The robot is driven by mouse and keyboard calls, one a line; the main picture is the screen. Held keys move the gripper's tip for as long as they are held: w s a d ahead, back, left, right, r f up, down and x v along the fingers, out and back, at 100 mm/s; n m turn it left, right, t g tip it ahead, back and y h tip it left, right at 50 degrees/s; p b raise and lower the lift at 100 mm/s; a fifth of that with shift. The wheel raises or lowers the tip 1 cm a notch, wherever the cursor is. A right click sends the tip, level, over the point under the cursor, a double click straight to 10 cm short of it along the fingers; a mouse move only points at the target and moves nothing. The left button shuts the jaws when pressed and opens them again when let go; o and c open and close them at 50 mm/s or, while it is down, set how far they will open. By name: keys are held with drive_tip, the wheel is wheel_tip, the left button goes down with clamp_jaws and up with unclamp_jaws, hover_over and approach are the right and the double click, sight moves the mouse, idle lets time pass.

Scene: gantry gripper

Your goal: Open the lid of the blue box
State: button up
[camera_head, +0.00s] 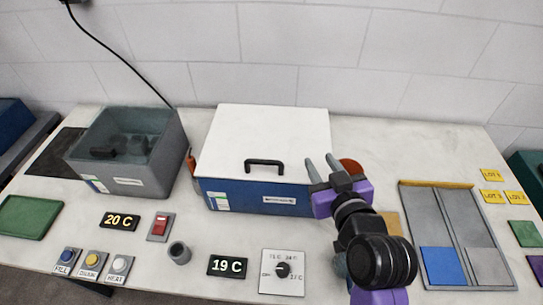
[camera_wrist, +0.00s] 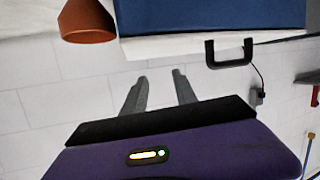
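The blue box (camera_head: 245,196) stands mid-table with a white label on its front. Its flat white lid (camera_head: 265,130) lies shut on top, and a black handle (camera_head: 264,163) sits near the lid's front edge. The wrist view, which looks upside down, shows the blue wall (camera_wrist: 210,17), the white lid edge (camera_wrist: 190,43) and the black handle (camera_wrist: 229,62). My gripper (camera_head: 320,160) is at the box's right front corner, right of the handle and apart from it. Its two grey fingers (camera_wrist: 159,76) are spread, with nothing between them.
An orange-brown pot (camera_head: 352,167) stands right behind my gripper. A grey open-topped bath (camera_head: 125,170) is left of the box. Displays, a dial panel (camera_head: 282,272) and a small grey cup (camera_head: 179,252) lie in front. A divided tray (camera_head: 458,284) is at the right.

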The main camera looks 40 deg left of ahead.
drive_tip(key=w+a+r+n+g+y, duration=0.1)
drive_tip(key=w+a+r+n+g, duration=0.15)
drive_tip(key=a+r+n, duration=0.45)
drive_tip(key=n+g+h, duration=0.7)
drive_tip(key=g, duration=0.1)
approach(265, 161)
drive_tip(key=f, duration=0.1)
drive_tip(key=x, duration=0.7)
drive_tip(key=shift+a, duration=0.15)
clamp_jaws()
